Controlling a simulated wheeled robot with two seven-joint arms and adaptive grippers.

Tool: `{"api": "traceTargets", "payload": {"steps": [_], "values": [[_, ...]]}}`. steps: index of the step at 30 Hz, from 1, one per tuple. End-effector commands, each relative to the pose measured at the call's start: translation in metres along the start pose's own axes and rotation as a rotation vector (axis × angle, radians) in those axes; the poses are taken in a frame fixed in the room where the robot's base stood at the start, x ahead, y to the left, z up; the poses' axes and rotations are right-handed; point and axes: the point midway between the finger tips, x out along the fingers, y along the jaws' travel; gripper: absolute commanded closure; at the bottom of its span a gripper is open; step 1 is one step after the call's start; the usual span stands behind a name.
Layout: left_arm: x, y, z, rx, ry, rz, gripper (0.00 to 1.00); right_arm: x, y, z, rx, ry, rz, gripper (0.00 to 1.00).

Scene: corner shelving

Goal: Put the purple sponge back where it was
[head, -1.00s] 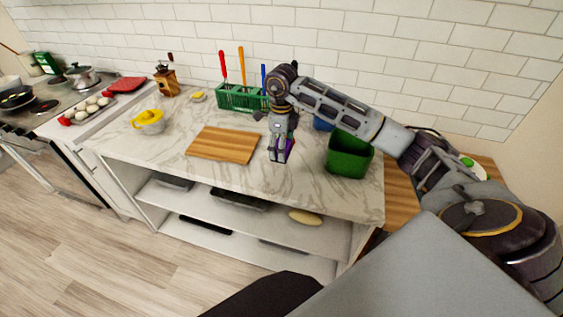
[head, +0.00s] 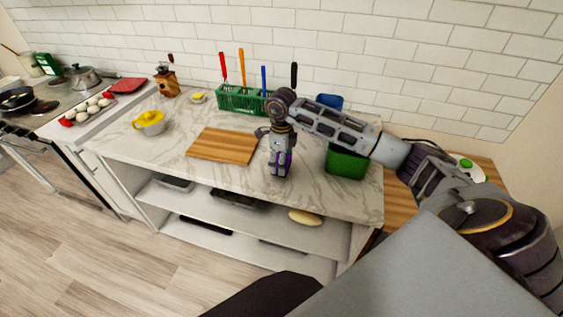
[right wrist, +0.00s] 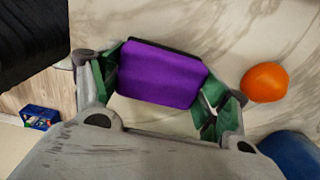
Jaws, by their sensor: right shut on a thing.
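The purple sponge (right wrist: 160,75) is between the green-padded fingers of my right gripper (right wrist: 160,88) in the right wrist view, which are shut on it. In the head view my right gripper (head: 279,172) points down over the marble counter, right of the wooden cutting board. A small part of the sponge (head: 288,160) shows purple beside the fingers. Whether it touches the counter cannot be told. My left gripper is not in view.
A green bin (head: 346,162) stands right of the gripper. A green rack (head: 240,99) with utensils and a blue container (head: 330,101) are behind. The cutting board (head: 223,145) lies left. An orange round thing (right wrist: 265,82) shows near the gripper. Open shelves are below the counter.

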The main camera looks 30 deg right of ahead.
Motion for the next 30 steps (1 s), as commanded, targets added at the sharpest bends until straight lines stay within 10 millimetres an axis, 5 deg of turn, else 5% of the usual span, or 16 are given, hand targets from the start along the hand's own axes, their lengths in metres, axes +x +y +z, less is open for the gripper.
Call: {"api": "traceTargets", "payload": {"steps": [17,18,23,30], "values": [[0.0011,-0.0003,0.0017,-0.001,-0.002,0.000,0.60,0.0121,-0.0003,-0.0004,0.000,0.000,-0.001,0.47],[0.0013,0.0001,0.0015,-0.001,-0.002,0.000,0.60,0.0124,-0.0003,-0.0004,0.000,0.000,-0.001,0.24],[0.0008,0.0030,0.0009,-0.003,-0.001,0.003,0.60,0.0117,-0.0003,-0.0004,0.000,0.000,-0.001,0.03],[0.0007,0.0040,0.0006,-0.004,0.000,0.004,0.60,0.0116,-0.0003,-0.0004,0.000,0.000,-0.001,0.03]]}}
